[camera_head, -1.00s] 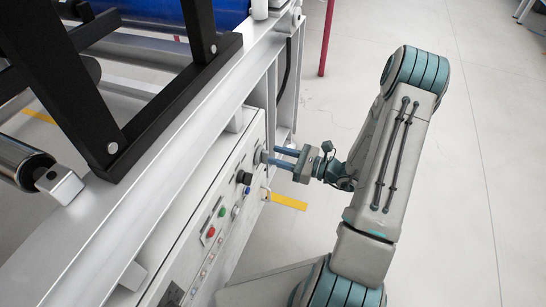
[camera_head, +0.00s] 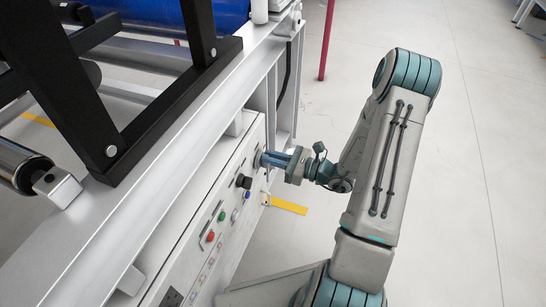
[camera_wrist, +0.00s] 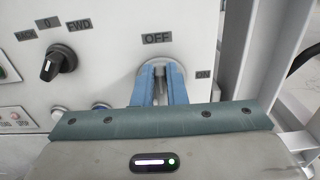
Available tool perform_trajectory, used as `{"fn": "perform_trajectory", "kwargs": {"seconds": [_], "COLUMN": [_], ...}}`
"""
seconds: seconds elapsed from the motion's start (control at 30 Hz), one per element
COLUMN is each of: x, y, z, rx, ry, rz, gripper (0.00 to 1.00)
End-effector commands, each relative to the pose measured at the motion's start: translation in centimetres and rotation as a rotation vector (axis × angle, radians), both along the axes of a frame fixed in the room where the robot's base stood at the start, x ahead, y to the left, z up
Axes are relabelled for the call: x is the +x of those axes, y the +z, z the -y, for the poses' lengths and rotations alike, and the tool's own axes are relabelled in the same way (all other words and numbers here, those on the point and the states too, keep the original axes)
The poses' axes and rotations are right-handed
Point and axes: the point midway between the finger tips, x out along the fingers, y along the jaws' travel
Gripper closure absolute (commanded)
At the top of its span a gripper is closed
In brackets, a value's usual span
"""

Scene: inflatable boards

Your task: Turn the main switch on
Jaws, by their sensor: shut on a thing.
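The main switch (camera_wrist: 160,68) is a grey rotary switch on the machine's control panel, with an OFF label above it and an ON label to its right in the wrist view. My gripper (camera_wrist: 160,85) has its two blue fingers on the switch's handle, one at each side, and is shut on it. The fingers hide most of the handle, so its exact angle is hard to tell. In the head view my gripper (camera_head: 272,159) reaches the panel's far end from the right, and the fingers cover the switch.
A black selector knob (camera_wrist: 58,62) marked FWD sits left of the switch. Red (camera_head: 210,237) and green (camera_head: 222,216) buttons lie nearer on the panel. A grey frame post (camera_wrist: 285,50) stands close to the right. Open floor (camera_head: 480,200) lies right of my arm.

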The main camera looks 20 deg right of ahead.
Motion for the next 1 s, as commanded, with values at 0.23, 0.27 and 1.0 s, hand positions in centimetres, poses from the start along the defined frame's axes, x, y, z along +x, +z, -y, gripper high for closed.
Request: {"fn": "perform_trajectory", "kwargs": {"seconds": [0.23, 0.27, 1.0], "x": [0.2, 0.2, 1.3], "y": [0.4, 0.4, -0.5], "z": [0.2, 0.2, 1.1], "rx": [0.064, 0.077, 0.479], "ry": [0.0, 0.0, 0.0], "rz": [-0.091, -0.109, -0.662], "gripper": [1.0, 1.0, 1.0]}}
